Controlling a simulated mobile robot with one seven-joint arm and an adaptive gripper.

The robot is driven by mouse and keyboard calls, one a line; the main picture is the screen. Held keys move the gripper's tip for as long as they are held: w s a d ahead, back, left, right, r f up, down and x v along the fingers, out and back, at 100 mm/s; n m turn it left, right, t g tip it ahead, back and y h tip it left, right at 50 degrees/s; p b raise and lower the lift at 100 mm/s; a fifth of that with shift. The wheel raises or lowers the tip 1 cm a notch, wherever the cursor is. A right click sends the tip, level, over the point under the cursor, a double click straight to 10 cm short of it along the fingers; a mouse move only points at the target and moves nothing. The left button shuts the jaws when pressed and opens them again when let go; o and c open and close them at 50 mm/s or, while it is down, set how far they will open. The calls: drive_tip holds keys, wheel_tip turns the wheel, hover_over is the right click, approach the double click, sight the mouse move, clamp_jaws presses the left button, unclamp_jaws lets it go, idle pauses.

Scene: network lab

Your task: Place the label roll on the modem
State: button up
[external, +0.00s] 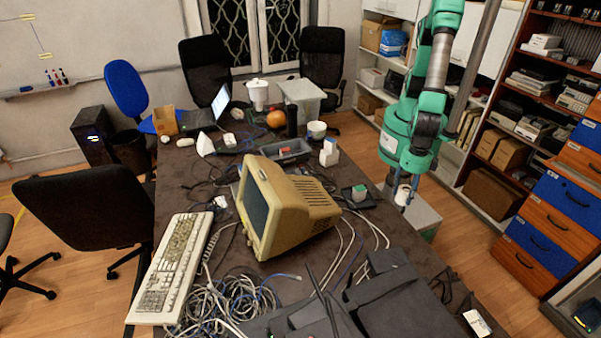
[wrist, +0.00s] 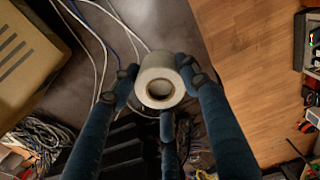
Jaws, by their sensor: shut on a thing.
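The label roll (wrist: 160,67) is a white ring with a hollow core, held between the fingers of my gripper (wrist: 158,88) in the wrist view. In the external view the roll (external: 402,195) shows small and pale under my gripper (external: 403,188), near the table's right edge. My gripper is shut on the roll. Black network devices (external: 395,300) stand on the near right of the table, one with upright antennas (external: 329,312); I cannot tell for sure which is the modem. Dark ribbed equipment (wrist: 122,138) shows below the roll in the wrist view, partly hidden by the fingers.
A beige monitor (external: 300,208) stands mid-table, with a keyboard (external: 172,262) to its left. Tangled cables (external: 232,303) lie in front of it. Wooden floor (wrist: 248,70) lies right of the table.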

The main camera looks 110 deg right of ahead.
wheel_tip(320, 180, down, 11)
drive_tip(key=shift+s+a, duration=0.15)
drive_tip(key=shift+s, duration=0.1)
idle(0.4)
hover_over(389, 259)
drive_tip(key=shift+a+f+b, duration=0.1)
drive_tip(key=shift+f+b, duration=0.35)
drive_tip(key=shift+f, duration=0.25)
drive_tip(key=shift+f, duration=0.1)
drive_tip(key=shift+f, duration=1.7)
drive_tip(key=shift+f+b, duration=0.15)
drive_tip(key=shift+b, duration=0.15)
drive_tip(key=o, duration=1.3)
drive_tip(key=shift+c, duration=0.2)
